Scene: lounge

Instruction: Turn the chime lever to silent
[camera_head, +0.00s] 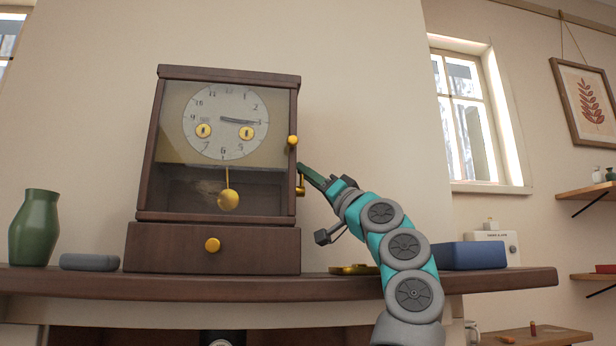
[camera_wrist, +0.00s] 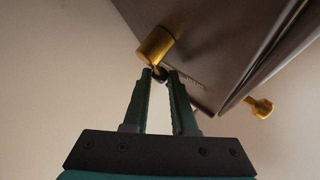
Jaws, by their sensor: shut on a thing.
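The dark wooden mantel clock (camera_head: 146,255) stands on the shelf, with a round dial and a gold pendulum behind its front glass. The brass chime lever (camera_head: 301,186) is on the clock's right side, partly hidden by my gripper. In the wrist view its brass part (camera_wrist: 155,45) is just beyond my fingertips. My gripper (camera_head: 304,170) comes from the right against the clock's side. In the wrist view my gripper (camera_wrist: 161,76) is shut on the lever's small dark end. Faint marks are on the wood beside it, too small to read.
A gold knob (camera_head: 292,141) sticks out from the clock's front right edge, above my gripper. A gold object (camera_head: 354,269) and a blue box (camera_head: 472,255) lie on the shelf (camera_head: 200,288) at right. A green vase (camera_head: 34,228) and a grey object (camera_head: 89,262) stand at left.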

